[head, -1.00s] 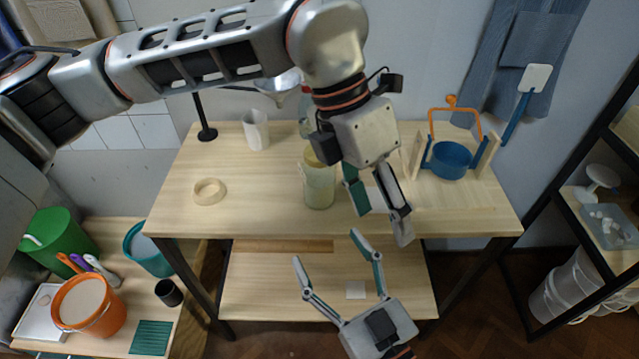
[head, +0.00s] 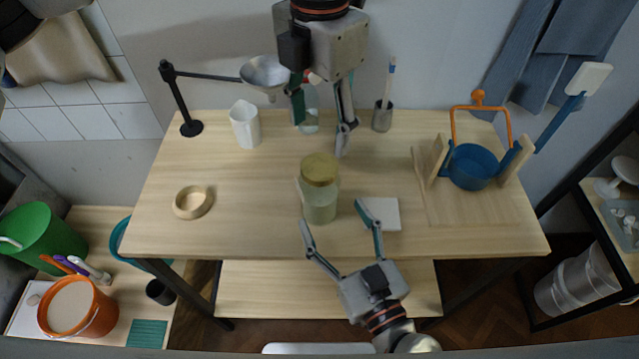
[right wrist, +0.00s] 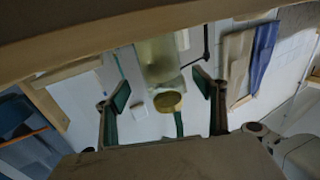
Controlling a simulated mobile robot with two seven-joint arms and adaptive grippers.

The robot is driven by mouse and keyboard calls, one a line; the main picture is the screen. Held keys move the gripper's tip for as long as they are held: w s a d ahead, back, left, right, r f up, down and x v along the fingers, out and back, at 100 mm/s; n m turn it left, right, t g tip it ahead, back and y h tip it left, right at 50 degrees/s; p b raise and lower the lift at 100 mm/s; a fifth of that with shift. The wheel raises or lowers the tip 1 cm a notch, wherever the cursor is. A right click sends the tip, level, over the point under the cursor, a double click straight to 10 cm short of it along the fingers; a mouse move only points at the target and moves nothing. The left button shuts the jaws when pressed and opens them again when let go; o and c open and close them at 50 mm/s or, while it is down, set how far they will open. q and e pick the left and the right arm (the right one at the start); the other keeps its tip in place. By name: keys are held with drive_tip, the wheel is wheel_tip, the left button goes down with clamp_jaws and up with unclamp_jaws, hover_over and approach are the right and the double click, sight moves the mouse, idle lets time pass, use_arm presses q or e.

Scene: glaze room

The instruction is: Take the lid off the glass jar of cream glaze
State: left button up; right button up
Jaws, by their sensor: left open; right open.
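The glass jar (head: 319,206) of cream glaze stands upright near the front middle of the table. Its round tan lid (head: 320,168) sits on top; the lid also shows in the right wrist view (right wrist: 168,102), with the pale jar (right wrist: 155,58) above it in that picture. My left gripper (head: 321,136) is open and points down behind the jar, beside a clear bottle (head: 309,122). My right gripper (head: 332,213) is open at the table's front edge, its fingertips left and right of the jar's lower part in the picture. I cannot tell whether they touch it.
A white tile (head: 384,215) lies right of the jar, a wooden ring (head: 193,202) to its left. A white pitcher (head: 245,125), a funnel on a stand (head: 264,74) and a brush cup (head: 382,116) stand behind. A blue pot (head: 473,167) is at right.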

sight(319, 194)
use_arm(q)
drive_tip(key=shift+s+r, duration=0.15)
drive_tip(key=shift+s, duration=0.15)
use_arm(e)
drive_tip(key=shift+w+a+r, duration=0.15)
drive_tip(key=shift+w+a, duration=0.1)
drive_tip(key=shift+w, duration=0.1)
drive_tip(key=shift+x, duration=3.05)
